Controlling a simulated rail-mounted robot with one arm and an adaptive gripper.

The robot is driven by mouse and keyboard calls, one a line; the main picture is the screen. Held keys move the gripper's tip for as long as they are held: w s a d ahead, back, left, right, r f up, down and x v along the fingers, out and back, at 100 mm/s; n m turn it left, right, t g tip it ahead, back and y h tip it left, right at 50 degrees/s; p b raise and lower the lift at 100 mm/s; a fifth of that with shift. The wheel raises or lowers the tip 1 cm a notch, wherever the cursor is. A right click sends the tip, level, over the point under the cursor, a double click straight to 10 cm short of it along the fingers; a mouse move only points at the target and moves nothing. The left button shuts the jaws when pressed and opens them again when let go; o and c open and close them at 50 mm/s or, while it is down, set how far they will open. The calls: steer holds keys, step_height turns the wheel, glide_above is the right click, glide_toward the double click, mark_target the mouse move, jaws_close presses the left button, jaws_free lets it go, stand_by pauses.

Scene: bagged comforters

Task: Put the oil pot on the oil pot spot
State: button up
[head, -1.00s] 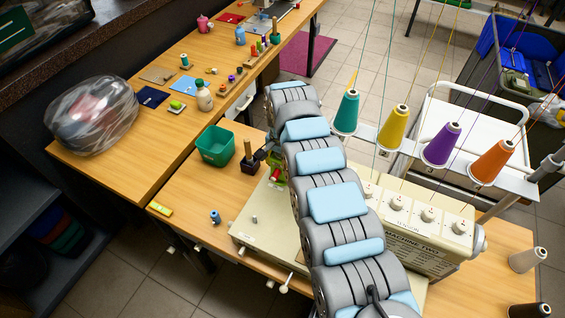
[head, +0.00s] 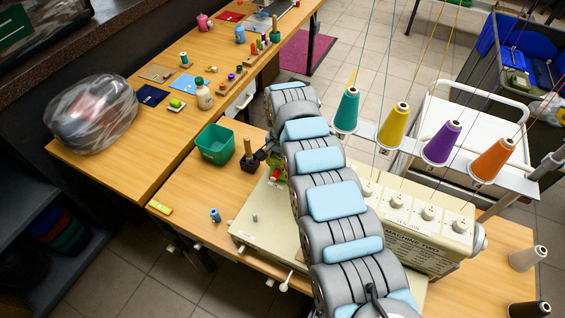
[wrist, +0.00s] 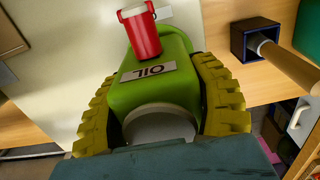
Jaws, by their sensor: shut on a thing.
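The oil pot (wrist: 150,95) is a green vessel with an "OIL" label and a red top piece. In the wrist view it sits between the two ribbed yellow fingers of my gripper (wrist: 160,78), which are shut on it. In the head view, only a small green and red part of the pot (head: 275,173) shows beside my arm, over the cream sewing machine bed; my gripper is mostly hidden there. I cannot tell from these views whether the pot touches the surface beneath it. I cannot make out which place is the oil pot spot.
A dark holder with a wooden handle (head: 248,160) and a green bin (head: 215,144) stand left of my arm. The cream machine (head: 410,225) and thread cones (head: 440,143) are at right. Small mats, including a navy one (head: 151,95), lie on the far-left table.

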steer(key=shift+f, duration=0.25)
steer(key=o, duration=1.2)
steer(key=shift+c, duration=0.2)
steer(key=shift+o, duration=0.6)
steer(key=shift+r+p, duration=2.8)
steer(key=shift+r, duration=0.7)
step_height(320, 180, up, 12)
